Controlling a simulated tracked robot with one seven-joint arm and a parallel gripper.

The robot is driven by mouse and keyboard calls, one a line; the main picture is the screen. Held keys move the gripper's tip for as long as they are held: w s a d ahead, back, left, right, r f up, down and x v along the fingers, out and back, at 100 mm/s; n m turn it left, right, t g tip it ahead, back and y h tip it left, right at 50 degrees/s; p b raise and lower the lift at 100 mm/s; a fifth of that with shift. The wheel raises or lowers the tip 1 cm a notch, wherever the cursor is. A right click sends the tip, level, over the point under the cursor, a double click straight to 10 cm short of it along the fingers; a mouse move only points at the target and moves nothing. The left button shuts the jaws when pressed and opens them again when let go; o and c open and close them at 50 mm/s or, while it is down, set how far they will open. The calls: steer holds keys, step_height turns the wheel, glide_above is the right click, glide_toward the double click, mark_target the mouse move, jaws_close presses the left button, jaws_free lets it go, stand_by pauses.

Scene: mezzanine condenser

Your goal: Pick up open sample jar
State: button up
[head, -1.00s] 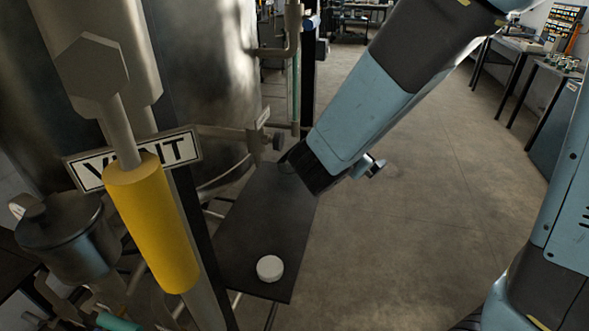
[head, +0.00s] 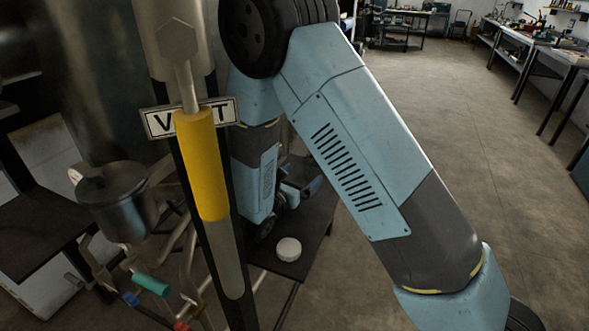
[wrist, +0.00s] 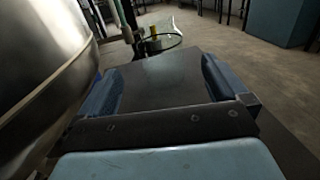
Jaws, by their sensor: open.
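My gripper (wrist: 158,80) is open, its two blue fingers spread over a dark flat tabletop (wrist: 165,85) in the wrist view. Nothing is between the fingers. Beyond the fingertips, near the far end of the top, is a round, clear, glass-like rim (wrist: 178,39) with something yellowish by it; it may be the open jar, but it is too small to be sure. In the head view my gripper (head: 300,190) is partly hidden by my arm, low over the dark table (head: 318,225). A white round lid-like disc (head: 288,249) lies at the table's near end.
A large metal tank (wrist: 38,80) stands close on the left. In the head view a yellow-sleeved pipe (head: 203,165) with a vent sign (head: 160,122) and a metal pot (head: 115,200) stand left of the table. Open floor (head: 490,180) lies to the right.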

mark_target(309, 167)
steer(key=shift+x, duration=3.85)
steer(key=shift+r, duration=0.1)
steer(key=shift+c, duration=0.4)
steer(key=c, duration=1.1)
steer(key=shift+r, duration=0.1)
steer(key=shift+c, duration=0.2)
